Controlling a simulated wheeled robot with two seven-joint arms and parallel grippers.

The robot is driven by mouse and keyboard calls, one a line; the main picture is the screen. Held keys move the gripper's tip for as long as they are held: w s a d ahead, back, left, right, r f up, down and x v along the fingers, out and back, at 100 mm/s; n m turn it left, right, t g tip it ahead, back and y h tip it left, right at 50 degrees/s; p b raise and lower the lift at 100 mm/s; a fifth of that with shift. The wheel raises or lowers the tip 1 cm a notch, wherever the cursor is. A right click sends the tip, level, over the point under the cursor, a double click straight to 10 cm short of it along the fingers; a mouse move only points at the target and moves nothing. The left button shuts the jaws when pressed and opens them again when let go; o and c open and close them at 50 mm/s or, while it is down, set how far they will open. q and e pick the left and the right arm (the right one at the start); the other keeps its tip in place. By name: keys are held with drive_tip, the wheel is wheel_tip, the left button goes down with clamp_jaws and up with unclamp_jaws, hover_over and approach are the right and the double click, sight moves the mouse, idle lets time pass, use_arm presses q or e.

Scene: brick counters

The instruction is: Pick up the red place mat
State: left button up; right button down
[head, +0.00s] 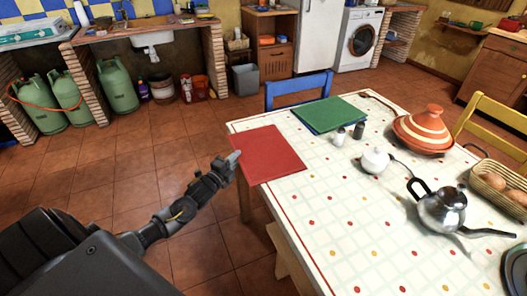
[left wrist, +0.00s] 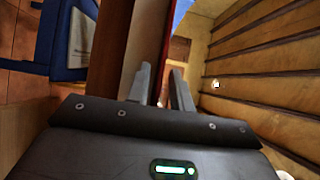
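My left gripper (head: 234,157) is at that left edge of the mat. In the left wrist view, the two fingers of the gripper (left wrist: 160,84) stand apart, and the mat shows edge-on as a thin red strip (left wrist: 167,32) running down toward the gap between them. I cannot tell whether either finger touches it. My right gripper is not in view.
The table (head: 345,235) also bears a green mat (head: 328,113), a tagine (head: 424,130), a white sugar bowl (head: 375,160), small shakers, a metal teapot (head: 442,208) and a basket (head: 497,184). A blue chair (head: 298,88) stands behind it. The floor left of the table is clear.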

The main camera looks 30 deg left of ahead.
use_arm(q)
clamp_jaws()
